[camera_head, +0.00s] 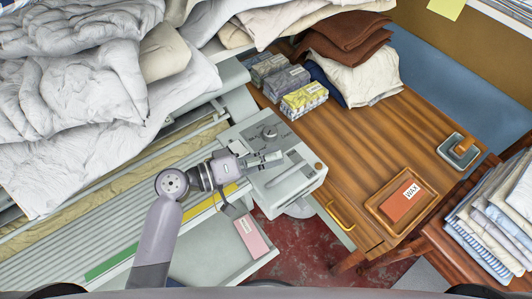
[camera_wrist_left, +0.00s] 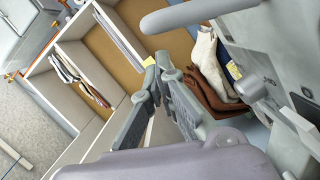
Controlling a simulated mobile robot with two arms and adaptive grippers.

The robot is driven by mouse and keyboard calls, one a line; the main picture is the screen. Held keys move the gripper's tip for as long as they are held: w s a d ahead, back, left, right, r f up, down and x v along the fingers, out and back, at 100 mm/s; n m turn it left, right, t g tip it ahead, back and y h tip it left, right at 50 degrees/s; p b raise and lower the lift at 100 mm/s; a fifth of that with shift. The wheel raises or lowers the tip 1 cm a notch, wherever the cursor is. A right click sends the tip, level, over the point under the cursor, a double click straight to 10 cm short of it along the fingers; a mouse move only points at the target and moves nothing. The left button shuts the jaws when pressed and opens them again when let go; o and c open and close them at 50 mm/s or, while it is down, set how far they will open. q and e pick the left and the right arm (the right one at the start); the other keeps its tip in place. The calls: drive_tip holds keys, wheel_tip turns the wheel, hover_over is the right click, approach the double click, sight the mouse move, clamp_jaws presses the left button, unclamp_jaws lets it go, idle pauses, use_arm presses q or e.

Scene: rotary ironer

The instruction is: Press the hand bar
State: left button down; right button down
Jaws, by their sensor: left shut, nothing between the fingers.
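The ironer (camera_head: 100,225) lies at the left of the head view, with a pale grey control box (camera_head: 300,185) at its right end. A long bar along its front edge carries a green stretch (camera_head: 108,263) and a yellow stretch (camera_head: 212,202); I cannot tell surely that this is the hand bar. My left gripper (camera_head: 277,157) is over the control box, shut and empty, below its knob (camera_head: 269,132) in the picture. In the left wrist view my left gripper (camera_wrist_left: 158,66) has its fingertips close together, and a grey rounded bar (camera_wrist_left: 200,12) crosses above them. My right gripper is out of view.
White bedding (camera_head: 80,90) is heaped over the ironer's back. The wooden table (camera_head: 350,135) holds folded cloths (camera_head: 303,98), a tray with a wax block (camera_head: 401,200) and a small dish (camera_head: 460,148). Folded linen (camera_head: 495,215) stands at far right. A pink card (camera_head: 251,238) lies below my gripper.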

use_arm(q)
drive_tip(key=shift+s+d+m+b, duration=0.5)
drive_tip(key=shift+s+m, duration=0.2)
drive_tip(key=shift+m, duration=0.3)
drive_tip(key=shift+r+y, duration=0.1)
drive_tip(key=shift+y, duration=0.2)
